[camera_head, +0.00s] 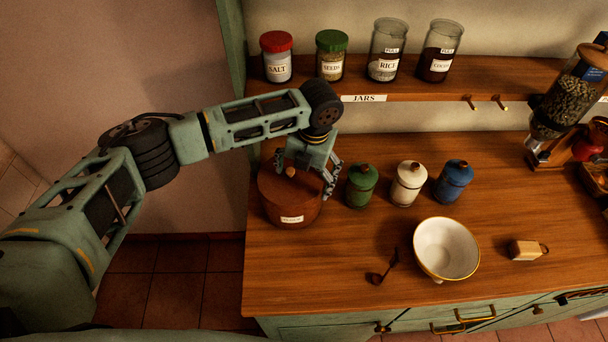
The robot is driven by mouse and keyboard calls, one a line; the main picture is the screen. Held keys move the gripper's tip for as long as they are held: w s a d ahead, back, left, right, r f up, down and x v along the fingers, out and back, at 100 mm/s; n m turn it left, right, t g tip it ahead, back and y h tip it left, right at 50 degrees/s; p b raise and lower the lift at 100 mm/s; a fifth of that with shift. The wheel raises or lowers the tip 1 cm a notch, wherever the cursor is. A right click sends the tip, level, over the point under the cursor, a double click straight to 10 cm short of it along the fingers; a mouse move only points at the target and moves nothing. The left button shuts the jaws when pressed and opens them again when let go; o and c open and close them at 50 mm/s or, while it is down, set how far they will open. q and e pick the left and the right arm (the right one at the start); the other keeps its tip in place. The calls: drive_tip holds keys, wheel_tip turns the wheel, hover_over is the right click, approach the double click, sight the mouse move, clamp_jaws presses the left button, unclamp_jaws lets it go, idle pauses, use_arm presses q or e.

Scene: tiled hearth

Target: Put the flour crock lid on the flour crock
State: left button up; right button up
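The brown flour crock (292,219) stands at the left end of the wooden counter, its label facing front. The round brown flour crock lid (275,184), with a small light knob, lies on top of the crock and appears to cover it. I cannot tell whether it is fully seated. My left gripper (305,178) is just above the lid's right side, fingers spread wide. The arm hides part of the area behind. My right gripper is not in view.
Green (362,187), white (407,185) and blue (453,182) canisters stand right of the crock. A jar shelf (430,92) overhangs behind. The front left counter is clear.

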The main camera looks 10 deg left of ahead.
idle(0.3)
use_arm(q)
drive_tip(key=shift+r, duration=0.15)
wheel_tip(320, 180, up, 12)
drive_tip(key=d, duration=0.1)
drive_tip(key=shift+d+f, duration=0.2)
drive_tip(key=shift+d, duration=0.05)
drive_tip(key=shift+s, duration=0.15)
idle(0.8)
